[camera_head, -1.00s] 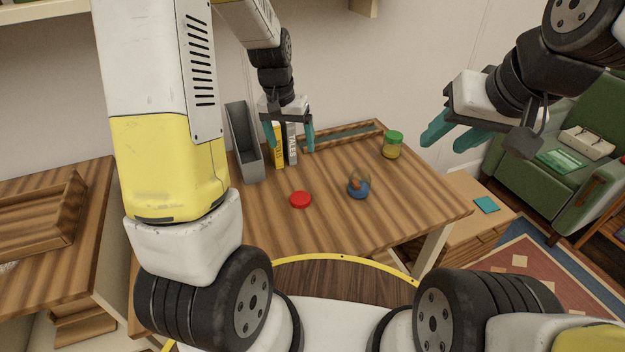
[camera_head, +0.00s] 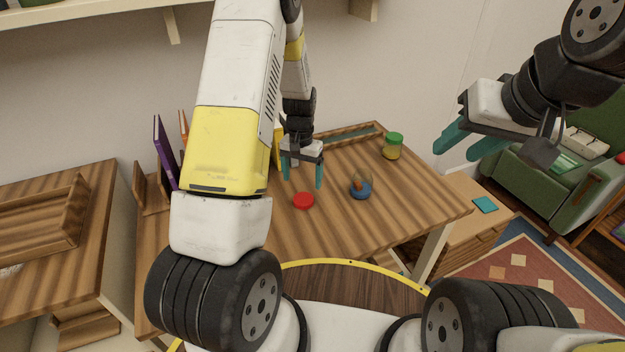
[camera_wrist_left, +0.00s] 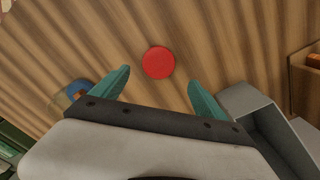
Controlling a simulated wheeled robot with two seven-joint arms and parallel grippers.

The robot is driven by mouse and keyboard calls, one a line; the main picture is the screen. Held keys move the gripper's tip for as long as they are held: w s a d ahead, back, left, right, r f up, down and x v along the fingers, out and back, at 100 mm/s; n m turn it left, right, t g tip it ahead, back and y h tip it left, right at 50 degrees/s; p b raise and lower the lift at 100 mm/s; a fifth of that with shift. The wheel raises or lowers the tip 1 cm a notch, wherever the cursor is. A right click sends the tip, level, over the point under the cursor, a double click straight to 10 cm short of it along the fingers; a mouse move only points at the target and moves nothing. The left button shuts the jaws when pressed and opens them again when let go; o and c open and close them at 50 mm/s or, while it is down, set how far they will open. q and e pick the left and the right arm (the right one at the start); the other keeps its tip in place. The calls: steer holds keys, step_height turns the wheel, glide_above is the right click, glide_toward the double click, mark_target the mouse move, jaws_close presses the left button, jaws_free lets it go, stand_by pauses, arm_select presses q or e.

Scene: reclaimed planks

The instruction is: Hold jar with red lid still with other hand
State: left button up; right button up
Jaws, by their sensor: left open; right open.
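The red lid (camera_head: 303,200) shows as a round red disc on the table, just in front of my left gripper. In the left wrist view the red lid (camera_wrist_left: 158,62) is seen from above, beyond and between the two fingertips. No jar body shows under it. My left gripper (camera_head: 304,186) is open and empty, pointing down above the table; its teal fingers also show in the left wrist view (camera_wrist_left: 157,80). My right gripper (camera_head: 445,150) is open and empty, held in the air right of the table. A jar with a green lid (camera_head: 393,146) stands at the back right.
A small blue object with a brown top (camera_head: 361,187) sits right of the red lid. Books (camera_head: 165,150) stand at the table's left, and a grey holder (camera_wrist_left: 270,125) is near the left gripper. The front right of the wooden table (camera_head: 400,215) is clear.

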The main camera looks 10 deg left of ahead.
mark_target(303, 198)
arm_select(q)
steer(key=shift+f, duration=1.05)
steer(key=shift+s+d+f, duration=0.1)
steer(key=shift+s+f, duration=0.05)
steer(key=shift+f, duration=1.15)
steer(key=shift+s+d+f, duration=0.1)
steer(key=shift+f, duration=1.2)
steer(key=shift+c, duration=0.4)
steer(key=c, duration=1.5)
steer(key=shift+o, duration=0.2)
steer(key=shift+r, duration=0.6)
steer(key=shift+s+d+r, duration=0.1)
steer(key=shift+s+r, duration=0.2)
steer(key=shift+r, duration=0.35)
steer(key=shift+s+d+r, duration=0.1)
steer(key=shift+s+r, duration=0.15)
steer(key=shift+r, duration=0.35)
steer(key=s+d, duration=0.1)
steer(key=s, duration=0.3)
steer(key=s+d+r, duration=0.1)
steer(key=s+d, duration=0.1)
steer(key=s, duration=0.3)
steer(key=s+d, duration=0.2)
steer(key=s, duration=0.2)
steer(key=shift+s+d+r, duration=0.15)
steer(key=shift+s+r, duration=0.05)
steer(key=shift+s, duration=0.2)
